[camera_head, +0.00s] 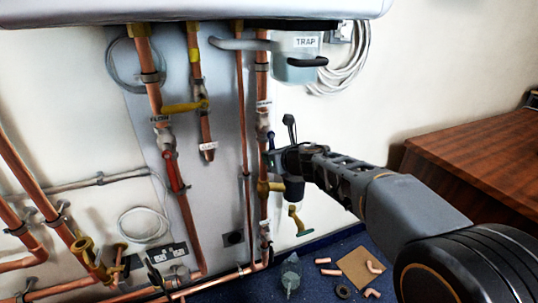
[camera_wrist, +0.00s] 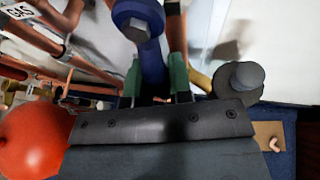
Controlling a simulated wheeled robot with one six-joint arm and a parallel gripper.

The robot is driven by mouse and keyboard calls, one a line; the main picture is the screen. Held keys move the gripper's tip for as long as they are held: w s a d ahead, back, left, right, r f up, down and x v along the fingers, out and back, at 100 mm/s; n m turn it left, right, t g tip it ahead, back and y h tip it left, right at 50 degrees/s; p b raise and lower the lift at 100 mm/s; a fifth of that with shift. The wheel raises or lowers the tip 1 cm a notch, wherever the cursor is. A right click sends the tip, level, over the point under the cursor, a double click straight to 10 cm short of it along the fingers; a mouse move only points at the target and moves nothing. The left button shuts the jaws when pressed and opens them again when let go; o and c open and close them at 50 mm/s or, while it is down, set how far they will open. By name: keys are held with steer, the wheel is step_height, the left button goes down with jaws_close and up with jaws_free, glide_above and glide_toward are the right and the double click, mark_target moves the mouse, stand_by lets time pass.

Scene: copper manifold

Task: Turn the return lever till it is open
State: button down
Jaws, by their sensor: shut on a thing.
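The return lever is blue. In the wrist view the blue lever (camera_wrist: 152,62) runs from a round hub with a hex bolt at the top down between the green finger pads of my gripper (camera_wrist: 155,85). My gripper is shut on it. In the head view only a small blue part of the lever (camera_head: 271,141) shows beside the right-hand copper pipe (camera_head: 262,82). My gripper (camera_head: 276,160) is at that pipe, below its label, and hides most of the lever. How far the lever is turned cannot be told clearly.
Left of my gripper are a red lever (camera_head: 174,172) under the FLOW label and a yellow lever (camera_head: 185,106) on the gas pipe. The TRAP box (camera_head: 297,68) hangs above. A wooden desk (camera_head: 480,165) stands right.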

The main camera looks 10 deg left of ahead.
steer(key=shift+d, duration=0.15)
stand_by(0.5)
steer(key=c, duration=1)
jaws_free()
steer(key=shift+c, duration=0.2)
steer(key=p+v, duration=0.3)
steer(key=v, duration=1)
steer(key=shift+s+r+p, duration=0.25)
steer(key=shift+s+p, duration=0.05)
steer(key=shift+p, duration=0.05)
steer(key=shift+d, duration=0.1)
steer(key=d+r+m+t+h+p, duration=0.4)
steer(key=d+r+m+h+p, duration=0.85)
steer(key=m, duration=1.15)
steer(key=s+d+r+m+g+y+p, duration=0.1)
steer(key=s+m+g+p, duration=0.3)
steer(key=s+m+p, duration=0.4)
steer(key=s+d+r+m+g+y+p, duration=0.1)
steer(key=s+d+r+m+g+p, duration=0.2)
steer(key=s+m+p, duration=0.5)
steer(key=d+m+g+p, duration=0.1)
steer(key=m+g, duration=0.1)
steer(key=m, duration=0.2)
steer(key=shift+g+y, duration=0.3)
steer(key=shift+y, duration=0.05)
